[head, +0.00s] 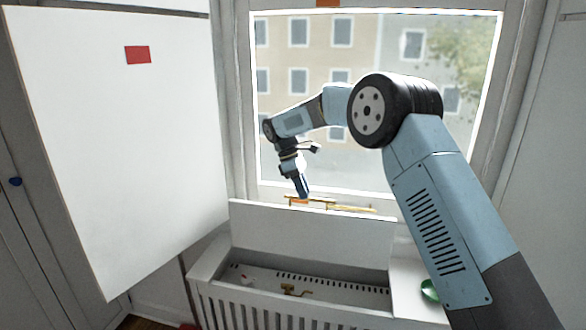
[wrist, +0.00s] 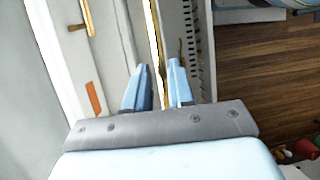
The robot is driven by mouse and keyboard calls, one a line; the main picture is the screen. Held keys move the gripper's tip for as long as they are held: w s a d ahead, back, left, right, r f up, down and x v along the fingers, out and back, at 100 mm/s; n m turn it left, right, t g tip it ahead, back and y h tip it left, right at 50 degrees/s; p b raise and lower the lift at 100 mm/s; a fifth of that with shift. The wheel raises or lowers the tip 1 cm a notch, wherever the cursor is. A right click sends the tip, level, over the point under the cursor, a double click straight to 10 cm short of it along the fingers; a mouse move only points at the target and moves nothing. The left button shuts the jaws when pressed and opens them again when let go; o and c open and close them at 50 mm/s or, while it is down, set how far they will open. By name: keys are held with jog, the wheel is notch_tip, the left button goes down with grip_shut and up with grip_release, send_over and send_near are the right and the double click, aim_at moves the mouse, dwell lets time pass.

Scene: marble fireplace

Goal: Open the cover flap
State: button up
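The cover flap (head: 310,236) is a white panel standing roughly upright behind the slatted radiator box (head: 300,315), below the window. The box top is open in front of it. My gripper (head: 304,194) points down at the flap's upper edge, left of its middle. In the wrist view my gripper (wrist: 158,64) has its two blue fingers apart, with a narrow pale strip running between them. That strip looks like the flap's edge, but I cannot tell whether the fingers touch it.
A large white door panel (head: 125,140) with a red patch stands at the left. A brass fitting (head: 330,204) lies behind the flap's top, and a brass valve (head: 292,290) sits inside the box. A green round object (head: 430,291) is at the box's right, beside my arm.

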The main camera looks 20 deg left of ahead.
jog(key=v, duration=0.9)
jog(key=shift+a+r, duration=0.25)
jog(key=shift+r, duration=0.1)
